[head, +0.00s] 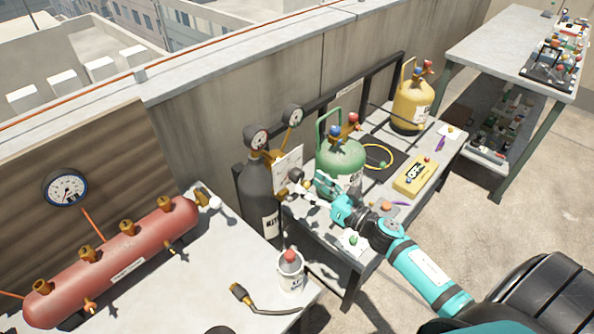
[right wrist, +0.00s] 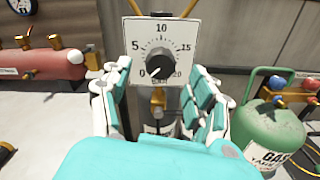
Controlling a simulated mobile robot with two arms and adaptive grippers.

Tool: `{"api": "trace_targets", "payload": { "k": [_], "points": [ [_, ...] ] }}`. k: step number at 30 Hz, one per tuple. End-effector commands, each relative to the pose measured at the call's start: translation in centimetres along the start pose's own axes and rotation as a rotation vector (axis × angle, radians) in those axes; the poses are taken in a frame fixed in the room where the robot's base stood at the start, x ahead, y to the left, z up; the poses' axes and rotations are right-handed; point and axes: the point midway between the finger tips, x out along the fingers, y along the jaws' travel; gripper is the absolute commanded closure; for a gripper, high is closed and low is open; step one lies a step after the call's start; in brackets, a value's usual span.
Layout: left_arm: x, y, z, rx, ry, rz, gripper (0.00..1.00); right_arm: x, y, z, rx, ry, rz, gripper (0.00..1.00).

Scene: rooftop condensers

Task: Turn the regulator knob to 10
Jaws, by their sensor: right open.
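The regulator knob (right wrist: 161,63) is black and round, on a white dial plate (right wrist: 135,32) marked 0, 5, 10, 15 and 20. Its pale pointer mark appears to face lower left, near 0. In the head view the knob (head: 296,174) sits on the plate beside the dark grey cylinder (head: 258,195). My right gripper (right wrist: 160,92) is open and empty, its teal and white fingers on either side below the knob, apart from it. In the head view the right gripper (head: 312,190) is just right of the knob. My left gripper is not in view.
A green gas cylinder (head: 338,160) stands close right of the gripper. A yellow cylinder (head: 410,105) and yellow box (head: 415,177) are farther right. A red tank (head: 120,255) lies left; a white can (head: 290,270) stands in front. Two gauges (head: 257,138) rise above the plate.

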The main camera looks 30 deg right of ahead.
Motion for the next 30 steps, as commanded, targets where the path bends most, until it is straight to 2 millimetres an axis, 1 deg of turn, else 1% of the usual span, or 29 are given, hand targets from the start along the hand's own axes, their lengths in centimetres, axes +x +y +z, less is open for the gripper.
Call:
{"api": "trace_targets", "payload": {
  "k": [1, 3, 6, 9, 14, 21, 30],
  "points": [
    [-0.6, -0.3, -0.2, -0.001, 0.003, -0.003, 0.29, 1.2, 0.0, 0.4, 0.002, -0.003, -0.001, 0.4],
    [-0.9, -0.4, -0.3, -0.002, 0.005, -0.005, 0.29, 2.5, 0.0, 0.3, 0.002, -0.003, -0.001, 0.4],
    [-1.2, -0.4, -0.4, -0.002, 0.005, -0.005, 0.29, 3.9, -0.1, 0.2, 0.002, -0.002, -0.002, 0.4],
    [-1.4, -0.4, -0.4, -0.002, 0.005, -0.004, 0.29, 4.9, 0.0, 0.1, 0.002, -0.001, -0.001, 0.4],
    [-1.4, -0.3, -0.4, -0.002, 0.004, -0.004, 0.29, 5.5, -0.1, 0.0, 0.001, 0.0, -0.001, 0.4],
    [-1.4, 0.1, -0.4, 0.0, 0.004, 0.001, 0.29, 5.5, -0.1, -0.1, 0.001, 0.0, -0.001, 0.4],
    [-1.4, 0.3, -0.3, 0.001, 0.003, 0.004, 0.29, 5.5, -0.1, 0.0, 0.002, 0.0, -0.001, 0.79]
  ]
}}
